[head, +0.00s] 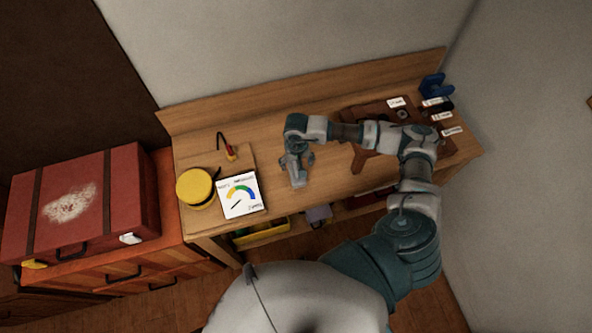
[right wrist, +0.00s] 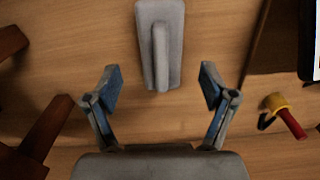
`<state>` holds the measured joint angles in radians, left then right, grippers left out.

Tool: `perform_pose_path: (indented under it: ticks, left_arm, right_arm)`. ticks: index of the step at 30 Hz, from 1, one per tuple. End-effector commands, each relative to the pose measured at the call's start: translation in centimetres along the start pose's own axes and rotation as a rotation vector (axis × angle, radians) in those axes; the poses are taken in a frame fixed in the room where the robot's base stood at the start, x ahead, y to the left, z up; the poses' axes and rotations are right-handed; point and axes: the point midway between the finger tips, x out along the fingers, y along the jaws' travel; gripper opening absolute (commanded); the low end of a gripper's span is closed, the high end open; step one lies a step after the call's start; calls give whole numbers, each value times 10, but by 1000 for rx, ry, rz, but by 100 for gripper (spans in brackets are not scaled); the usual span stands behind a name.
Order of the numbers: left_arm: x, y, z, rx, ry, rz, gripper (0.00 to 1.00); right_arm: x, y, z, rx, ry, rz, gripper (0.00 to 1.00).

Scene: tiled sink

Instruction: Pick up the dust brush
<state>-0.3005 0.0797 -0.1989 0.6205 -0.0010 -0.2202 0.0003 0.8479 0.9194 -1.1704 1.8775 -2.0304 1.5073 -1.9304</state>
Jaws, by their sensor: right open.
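The dust brush (right wrist: 160,45) looks like a grey block with a raised ridge or handle along its middle. It lies on the wooden bench, at the top centre of the right wrist view. My right gripper (right wrist: 161,90) is open and empty, its two blue-padded fingers spread to either side of the brush's near end without visible contact. In the head view my right gripper (head: 297,160) points down over the middle of the bench, and the grey brush (head: 298,179) shows just below it, partly hidden. My left gripper is not in view.
On the bench (head: 330,188) are a yellow round container (head: 195,187), a white gauge card (head: 240,195) and a small red-and-yellow tool (head: 230,153) at left. A dark brown wooden piece (head: 362,155) is at right. A red suitcase (head: 85,205) stands further left.

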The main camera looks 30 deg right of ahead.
Motion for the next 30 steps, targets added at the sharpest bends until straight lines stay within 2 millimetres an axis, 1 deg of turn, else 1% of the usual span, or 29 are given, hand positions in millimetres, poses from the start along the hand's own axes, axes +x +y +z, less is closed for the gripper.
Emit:
perform_pose_path:
  ticks: [5,8,9,12,15,20,21,23,24,26,27,28,29,30]
  left_arm:
    - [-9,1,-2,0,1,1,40]
    - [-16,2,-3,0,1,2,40]
    - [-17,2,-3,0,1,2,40]
    - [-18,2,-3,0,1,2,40]
    - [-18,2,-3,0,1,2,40]
    - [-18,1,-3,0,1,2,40]
    - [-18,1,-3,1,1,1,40]
    - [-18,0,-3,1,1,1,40]
    - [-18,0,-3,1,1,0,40]
    - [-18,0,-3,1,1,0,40]
    - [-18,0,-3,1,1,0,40]
    - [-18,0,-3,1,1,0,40]
    - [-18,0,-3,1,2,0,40]
    - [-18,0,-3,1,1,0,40]
  right_arm:
    - [16,-1,1,1,-4,1,83]
    - [32,-2,0,1,-4,2,83]
    - [38,-3,0,1,-3,2,83]
    - [50,-3,0,2,-2,2,83]
    - [55,-3,0,1,0,2,83]
    - [55,-2,-1,1,0,0,83]
    - [56,-2,-1,1,-1,0,78]
    - [55,-1,-1,1,-1,0,63]
    - [55,-1,-1,1,-1,0,53]
    - [55,-2,-1,1,-1,0,38]
    - [55,-2,-1,1,-1,0,28]
    - [55,-2,-1,1,-1,0,21]
    - [55,-2,-1,1,-1,0,14]
    - [55,-1,-1,1,-1,0,14]
